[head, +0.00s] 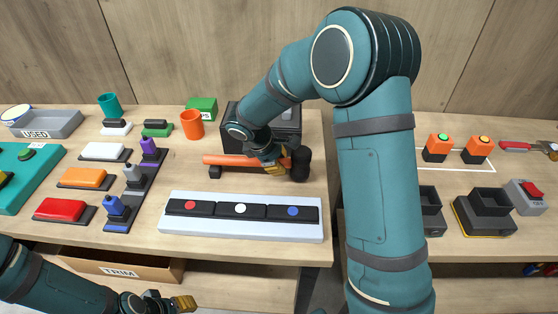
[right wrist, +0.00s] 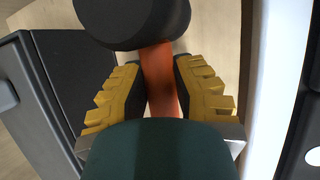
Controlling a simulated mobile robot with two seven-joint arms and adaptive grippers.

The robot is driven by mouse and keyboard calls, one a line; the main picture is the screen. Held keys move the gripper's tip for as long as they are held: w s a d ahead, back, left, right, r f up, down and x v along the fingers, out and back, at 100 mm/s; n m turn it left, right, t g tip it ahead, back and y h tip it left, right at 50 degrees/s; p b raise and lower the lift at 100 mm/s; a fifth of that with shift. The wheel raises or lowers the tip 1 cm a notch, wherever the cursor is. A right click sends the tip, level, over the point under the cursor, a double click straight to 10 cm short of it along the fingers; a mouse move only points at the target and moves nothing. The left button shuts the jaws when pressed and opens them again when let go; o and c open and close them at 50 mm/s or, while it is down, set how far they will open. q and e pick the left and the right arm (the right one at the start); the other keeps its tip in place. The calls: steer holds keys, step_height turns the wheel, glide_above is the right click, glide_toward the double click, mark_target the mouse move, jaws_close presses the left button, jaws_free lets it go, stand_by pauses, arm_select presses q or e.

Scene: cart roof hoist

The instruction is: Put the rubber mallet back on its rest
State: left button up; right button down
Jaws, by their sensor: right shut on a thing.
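The rubber mallet has an orange handle (head: 226,160) and a black head (head: 300,164), and lies roughly level in the head view, head to the right. My right gripper (head: 275,167) is shut on the handle close to the head. The right wrist view shows the handle (right wrist: 160,80) between the yellow-padded fingers, with the black head (right wrist: 132,18) just beyond them. A low dark support (head: 215,172), which looks like the rest, is under the handle's left end; I cannot tell whether they touch. My left gripper (head: 180,304) is low at the left, its opening unclear.
A dark box (head: 288,122) stands right behind the mallet. A pale tray (head: 240,232) with red, white and blue dotted black blocks lies in front. An orange cup (head: 192,125) and several coloured blocks stand to the left. A gap separates this table from the right one.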

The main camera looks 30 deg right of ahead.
steer(key=shift+f, duration=0.35)
steer(key=shift+f+b, duration=0.4)
steer(key=shift+b, duration=0.05)
stand_by(0.4)
steer(key=c, duration=0.8)
jaws_free()
steer(key=shift+f, duration=0.1)
steer(key=shift+o, duration=0.2)
steer(key=v, duration=1.2)
